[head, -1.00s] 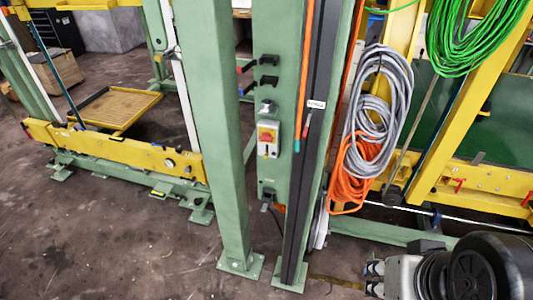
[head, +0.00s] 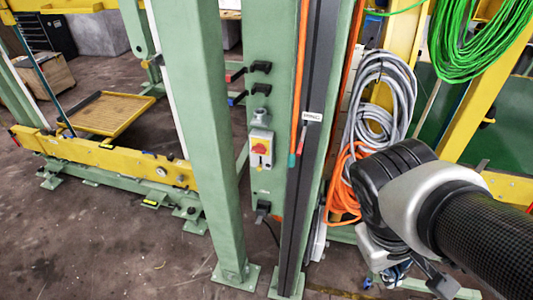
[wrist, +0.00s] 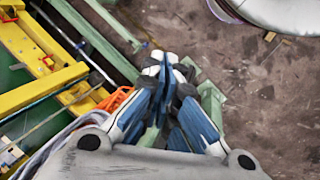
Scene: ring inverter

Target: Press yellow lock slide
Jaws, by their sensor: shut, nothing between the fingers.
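A small grey switch box (head: 260,149) with a yellow face and a red knob is fixed to the green post, left of centre in the head view. I cannot make out for certain which part is the yellow lock slide. My gripper (wrist: 165,65) is shut and empty in the wrist view, its blue-and-grey fingers together above the floor. In the head view my arm enters from the right, with the gripper low and partly hidden by the wrist. It is to the right of the switch box and well apart from it. The switch box is not recognisable in the wrist view.
Green posts (head: 209,130) stand left of and around the box. Black handles (head: 261,67) stick out above it. A grey cable coil (head: 381,95) and an orange cable (head: 343,190) hang between the box and my arm. The floor (head: 110,240) at lower left is clear.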

